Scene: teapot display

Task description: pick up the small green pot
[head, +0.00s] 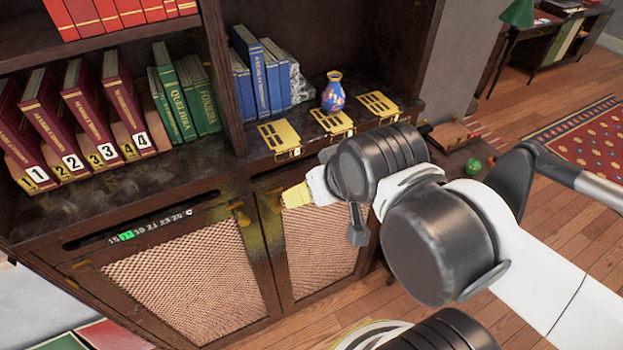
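A small round green object (472,166), which may be the small green pot, sits low to the right of the cabinet, beyond my arm. It is too small to make out its shape clearly. My gripper (300,195) seems to be at the far end of my arm, in front of the cabinet's upper edge. It is well to the left of the green object and apart from it. My wrist hides most of the gripper, so its fingers and anything between them cannot be made out.
The dark cabinet (150,195) holds numbered red books (77,115), green books (188,95) and blue books (262,70). A patterned vase (333,92) stands on its top near yellow plates (331,122). A small reddish object (490,161) is beside the green one.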

